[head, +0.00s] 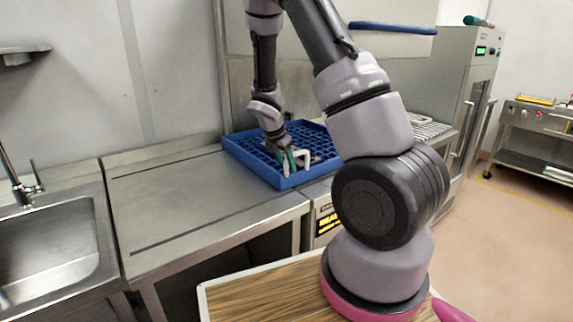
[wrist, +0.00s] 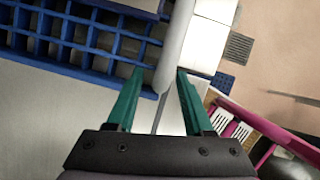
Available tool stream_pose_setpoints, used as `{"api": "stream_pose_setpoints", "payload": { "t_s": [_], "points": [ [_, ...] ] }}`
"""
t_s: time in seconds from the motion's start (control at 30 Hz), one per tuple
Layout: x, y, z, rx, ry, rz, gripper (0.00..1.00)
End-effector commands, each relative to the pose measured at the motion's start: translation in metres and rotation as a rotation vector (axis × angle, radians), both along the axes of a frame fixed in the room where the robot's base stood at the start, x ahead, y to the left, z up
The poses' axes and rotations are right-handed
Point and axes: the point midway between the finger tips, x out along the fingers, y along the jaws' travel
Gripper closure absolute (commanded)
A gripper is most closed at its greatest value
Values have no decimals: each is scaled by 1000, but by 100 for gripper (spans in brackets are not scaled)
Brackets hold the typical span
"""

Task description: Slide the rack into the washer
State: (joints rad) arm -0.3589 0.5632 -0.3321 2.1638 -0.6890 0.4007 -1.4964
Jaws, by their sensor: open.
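The blue gridded rack (head: 256,165) lies flat on the steel surface in the middle of the head view. Its grid (wrist: 75,38) fills the upper left of the wrist view. My gripper (head: 292,158) is low at the rack's near right part, its teal fingers apart. In the wrist view my gripper (wrist: 160,75) has a pale bar (wrist: 176,45) between its open fingers; I see no clear grip on it. The washer (head: 290,35) shows as steel panels behind, with a blue bar (head: 392,28) at upper right. My arm hides part of the rack and washer.
A steel counter (head: 190,195) with clear room runs left to a sink (head: 55,245). A lit yellow display (head: 327,222) sits below the rack. A tall steel cabinet (head: 465,80) and a trolley (head: 540,122) stand right, beside open floor.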

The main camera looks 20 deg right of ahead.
Motion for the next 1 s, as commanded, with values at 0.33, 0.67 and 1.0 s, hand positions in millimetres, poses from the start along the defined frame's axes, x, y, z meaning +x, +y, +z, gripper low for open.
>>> {"api": "stream_pose_setpoints", "payload": {
  "t_s": [0.33, 0.67, 1.0],
  "points": [
    [0, 0, -1, 0, 0, -1, 79],
    [1, 0, -1, 0, -1, 0, 100],
    [1, 0, 0, 1, -2, 1, 100]
  ]
}}
